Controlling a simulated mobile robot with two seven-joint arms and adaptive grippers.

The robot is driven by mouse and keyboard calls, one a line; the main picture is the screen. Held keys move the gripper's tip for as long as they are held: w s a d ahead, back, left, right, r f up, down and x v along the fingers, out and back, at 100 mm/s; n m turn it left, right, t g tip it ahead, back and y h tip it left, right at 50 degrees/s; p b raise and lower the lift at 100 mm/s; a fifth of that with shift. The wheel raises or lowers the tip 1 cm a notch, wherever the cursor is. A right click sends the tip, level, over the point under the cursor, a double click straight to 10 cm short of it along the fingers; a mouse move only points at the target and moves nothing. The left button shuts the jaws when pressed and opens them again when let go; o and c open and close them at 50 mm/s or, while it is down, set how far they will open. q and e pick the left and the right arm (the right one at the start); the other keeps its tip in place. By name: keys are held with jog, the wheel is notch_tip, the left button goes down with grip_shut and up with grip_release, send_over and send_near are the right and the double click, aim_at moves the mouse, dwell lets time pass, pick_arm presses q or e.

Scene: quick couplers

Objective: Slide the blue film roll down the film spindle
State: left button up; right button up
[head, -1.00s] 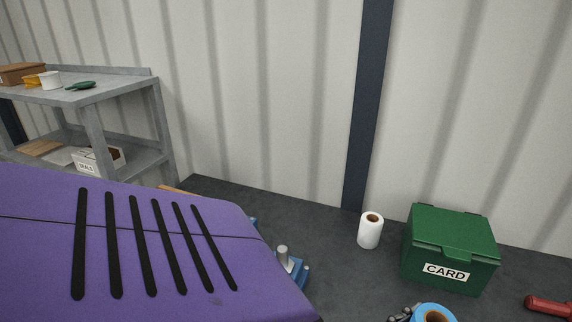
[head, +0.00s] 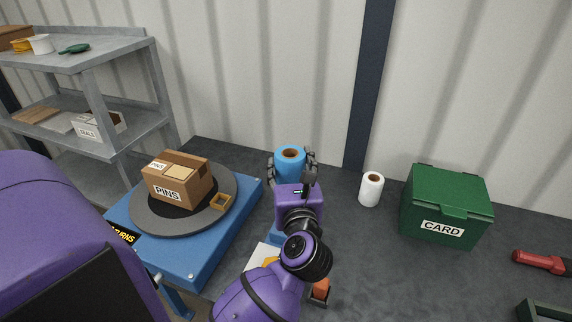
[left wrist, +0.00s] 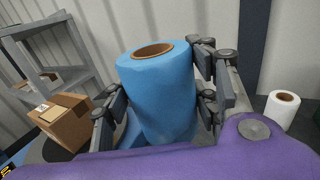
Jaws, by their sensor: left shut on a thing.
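The blue film roll (head: 289,166) is upright, with a brown core at its top. My left gripper (head: 292,170) is shut on it, one finger on each side. The left wrist view also shows the roll (left wrist: 158,90) between the fingers. The film spindle is hidden behind the roll and my gripper. Part of a blue base (head: 273,236) shows beneath my gripper. I cannot tell whether the roll is around the spindle or above it. My right gripper is out of view.
A round grey turntable (head: 143,216) on a blue stand carries a PINS carton (head: 182,185), left of the roll. A white roll (head: 371,190) and a green CARD box (head: 446,207) stand to the right. A grey shelf (head: 85,57) is at the back left. Floor beyond the roll is clear.

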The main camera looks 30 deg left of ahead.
aim_at(290, 179)
pick_arm(q)
jog(key=shift+s, duration=0.1)
jog(key=shift+f+b, duration=0.95)
jog(key=shift+f, duration=0.95)
jog(key=shift+f+b, duration=0.45)
jog(key=shift+f, duration=0.6)
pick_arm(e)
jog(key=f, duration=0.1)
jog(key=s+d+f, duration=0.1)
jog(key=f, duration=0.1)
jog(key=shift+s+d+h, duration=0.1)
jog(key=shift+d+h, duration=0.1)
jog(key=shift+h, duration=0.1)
pick_arm(q)
jog(key=shift+f, duration=0.6)
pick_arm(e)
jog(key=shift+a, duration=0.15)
pick_arm(q)
jog(key=shift+f, duration=0.7)
